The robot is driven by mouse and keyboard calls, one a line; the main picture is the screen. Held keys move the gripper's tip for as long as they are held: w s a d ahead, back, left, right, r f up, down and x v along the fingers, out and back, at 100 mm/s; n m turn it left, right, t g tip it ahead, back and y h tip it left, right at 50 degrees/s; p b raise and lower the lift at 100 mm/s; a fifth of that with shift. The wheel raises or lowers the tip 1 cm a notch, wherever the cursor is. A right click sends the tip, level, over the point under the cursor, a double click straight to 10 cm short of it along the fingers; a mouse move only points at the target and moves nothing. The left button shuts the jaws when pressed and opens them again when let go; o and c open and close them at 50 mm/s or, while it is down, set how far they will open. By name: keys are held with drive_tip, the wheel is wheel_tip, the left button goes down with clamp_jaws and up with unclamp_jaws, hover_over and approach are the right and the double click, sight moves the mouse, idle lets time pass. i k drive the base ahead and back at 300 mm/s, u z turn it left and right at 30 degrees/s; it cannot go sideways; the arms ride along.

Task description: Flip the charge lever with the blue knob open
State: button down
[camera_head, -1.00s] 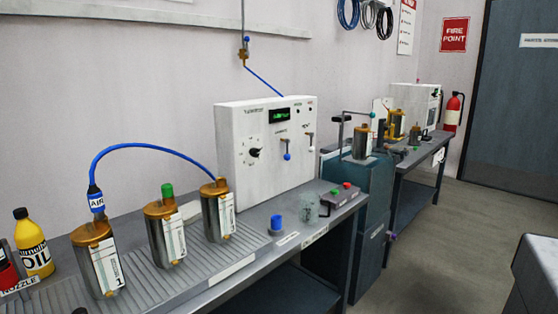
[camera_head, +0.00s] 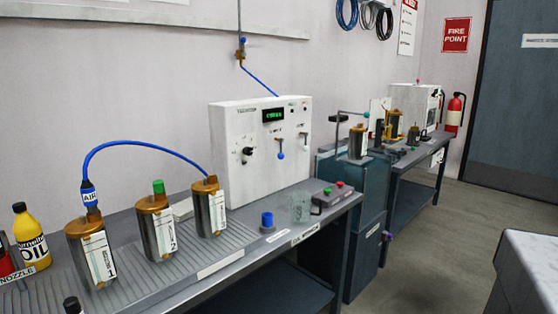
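The charge lever with the blue knob (camera_head: 281,154) is on the front of a white control box (camera_head: 235,181) that stands on the bench against the wall. The blue knob hangs at the lower end of the lever, so the lever points down. A second lever with a pale knob (camera_head: 304,141) is to its right, and a black dial (camera_head: 248,151) is to its left. A lit green display (camera_head: 272,115) is above the blue-knobbed lever. My gripper is not in view.
Three metal cylinders (camera_head: 156,230) stand on the ribbed bench top (camera_head: 215,247), left of the box. A blue air hose (camera_head: 140,143) arches over them. A blue cap (camera_head: 267,220), a clear beaker (camera_head: 301,207) and a button box (camera_head: 332,198) sit in front. Floor (camera_head: 440,210) is open at right.

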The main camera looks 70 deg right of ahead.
sight(281, 155)
drive_tip(key=k, duration=2)
drive_tip(key=z, duration=0.7)
drive_tip(key=i, duration=1)
drive_tip(key=u, duration=0.1)
